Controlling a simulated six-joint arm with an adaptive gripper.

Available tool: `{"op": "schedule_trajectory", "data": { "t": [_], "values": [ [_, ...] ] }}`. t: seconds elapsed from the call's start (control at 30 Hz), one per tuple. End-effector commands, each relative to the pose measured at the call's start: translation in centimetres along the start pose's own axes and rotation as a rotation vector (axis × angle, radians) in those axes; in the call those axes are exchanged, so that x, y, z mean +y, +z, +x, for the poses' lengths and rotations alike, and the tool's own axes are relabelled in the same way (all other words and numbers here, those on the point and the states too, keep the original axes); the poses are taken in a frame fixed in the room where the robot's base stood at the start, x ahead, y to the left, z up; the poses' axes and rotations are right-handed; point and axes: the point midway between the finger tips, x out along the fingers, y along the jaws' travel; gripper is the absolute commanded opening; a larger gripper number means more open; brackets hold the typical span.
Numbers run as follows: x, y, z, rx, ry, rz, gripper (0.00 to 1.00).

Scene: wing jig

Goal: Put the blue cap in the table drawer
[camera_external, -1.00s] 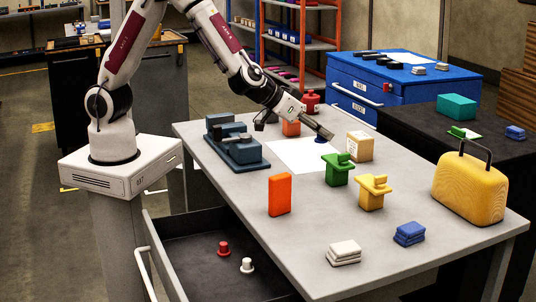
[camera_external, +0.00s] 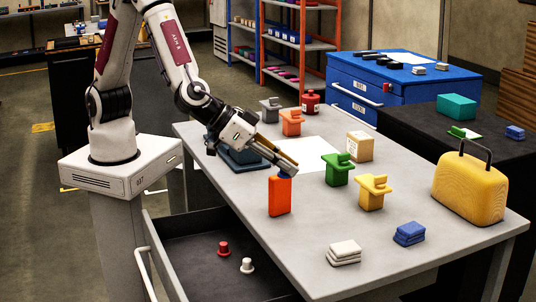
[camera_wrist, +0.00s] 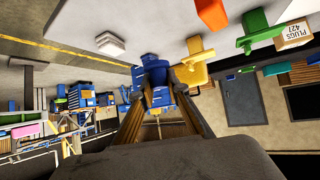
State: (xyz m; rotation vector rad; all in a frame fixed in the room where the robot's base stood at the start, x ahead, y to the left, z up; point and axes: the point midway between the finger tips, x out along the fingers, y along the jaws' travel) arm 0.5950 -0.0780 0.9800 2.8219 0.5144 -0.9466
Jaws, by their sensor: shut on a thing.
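My gripper (camera_external: 288,169) is shut on the blue cap (camera_external: 284,176) and holds it above the table, close over the upright orange block (camera_external: 279,197). Only a small part of the cap shows below the fingertips. In the wrist view the blue cap (camera_wrist: 160,97) shows between the two fingers. The table drawer (camera_external: 190,258) is pulled open at the table's near left side. A red cap (camera_external: 224,248) and a white cap (camera_external: 246,265) stand inside it, with bare dark floor around them.
A green piece (camera_external: 337,170), a yellow piece (camera_external: 374,191), a cardboard box (camera_external: 359,147), a white stack (camera_external: 344,252), a blue stack (camera_external: 410,233) and a yellow case (camera_external: 468,188) stand on the table (camera_external: 310,228). A blue-grey fixture (camera_external: 240,158) is partly behind my arm.

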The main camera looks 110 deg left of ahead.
Motion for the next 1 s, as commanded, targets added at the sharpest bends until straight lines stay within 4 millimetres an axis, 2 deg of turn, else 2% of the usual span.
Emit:
{"op": "schedule_trajectory", "data": {
  "t": [0.03, 0.2, 0.63, 1.0],
  "values": [
    [1.1, 0.5, -0.7, 0.0, 0.016, 0.012, 0.02],
    [4.2, 2.1, -2.8, -0.001, 0.058, 0.046, 0.02],
    [8.9, 5.1, -6.6, -0.002, 0.129, 0.105, 0.02],
    [8.5, 9.1, -3.3, -0.005, 0.122, 0.106, 0.02]
  ]
}}
